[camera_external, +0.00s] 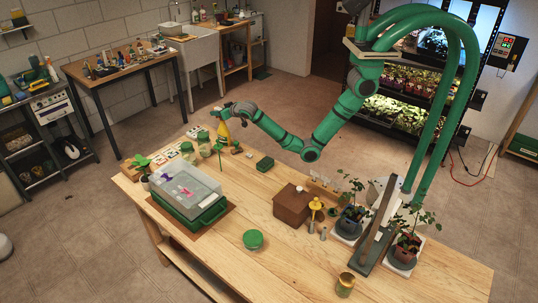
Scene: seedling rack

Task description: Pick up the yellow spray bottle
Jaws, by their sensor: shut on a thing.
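The yellow spray bottle (224,132) is at the far end of the wooden workbench, upright, with its yellow lower body showing. My gripper (226,110) is at its top, reached by my green arm from the right, and is shut on it. The gripper hides the bottle's head. I cannot tell whether the bottle's base touches the bench.
Jars (203,139) and a seedling stand close to the bottle. A clear-lidded green propagator (187,190) is nearer on the left.

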